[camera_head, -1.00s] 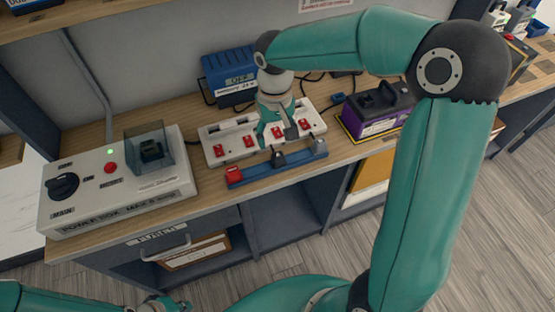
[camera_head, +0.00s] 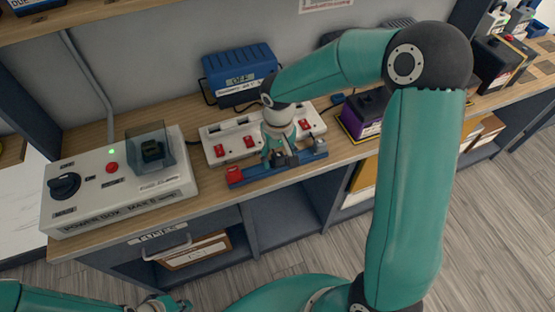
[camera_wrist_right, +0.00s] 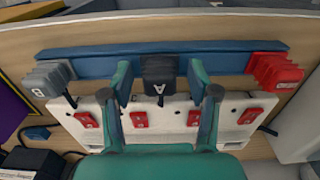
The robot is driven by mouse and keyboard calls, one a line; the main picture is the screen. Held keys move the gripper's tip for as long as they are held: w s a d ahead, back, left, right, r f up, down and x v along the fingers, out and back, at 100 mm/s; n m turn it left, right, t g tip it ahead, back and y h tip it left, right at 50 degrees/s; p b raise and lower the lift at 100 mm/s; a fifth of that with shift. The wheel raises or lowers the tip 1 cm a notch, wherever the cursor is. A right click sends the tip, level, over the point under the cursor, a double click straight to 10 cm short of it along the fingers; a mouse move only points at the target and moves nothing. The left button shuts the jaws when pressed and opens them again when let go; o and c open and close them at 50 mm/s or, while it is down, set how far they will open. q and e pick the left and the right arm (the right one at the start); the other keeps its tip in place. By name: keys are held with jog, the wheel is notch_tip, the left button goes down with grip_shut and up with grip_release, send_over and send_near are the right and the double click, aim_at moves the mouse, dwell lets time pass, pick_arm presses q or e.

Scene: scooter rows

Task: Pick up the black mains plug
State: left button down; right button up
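The black mains plug (camera_wrist_right: 159,77), marked A, sits on the blue rail (camera_wrist_right: 105,62) between a grey plug (camera_wrist_right: 46,79), marked B, and a red plug (camera_wrist_right: 274,72). My right gripper (camera_wrist_right: 160,72) is open, with one finger on each side of the black plug and a small gap to each. In the head view my right gripper (camera_head: 280,158) points down at the rail's middle and partly hides the black plug. My left gripper (camera_head: 168,303) is at the bottom edge, partly out of view; its opening is unclear.
A white power strip (camera_head: 219,154) with red switches lies behind the rail. A power box (camera_head: 120,190) stands left, a blue unit (camera_head: 240,74) behind, and a black and purple device (camera_head: 364,112) right. The rail lies near the bench's front edge.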

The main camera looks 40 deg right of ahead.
grip_shut()
jog(key=shift+r, duration=0.1)
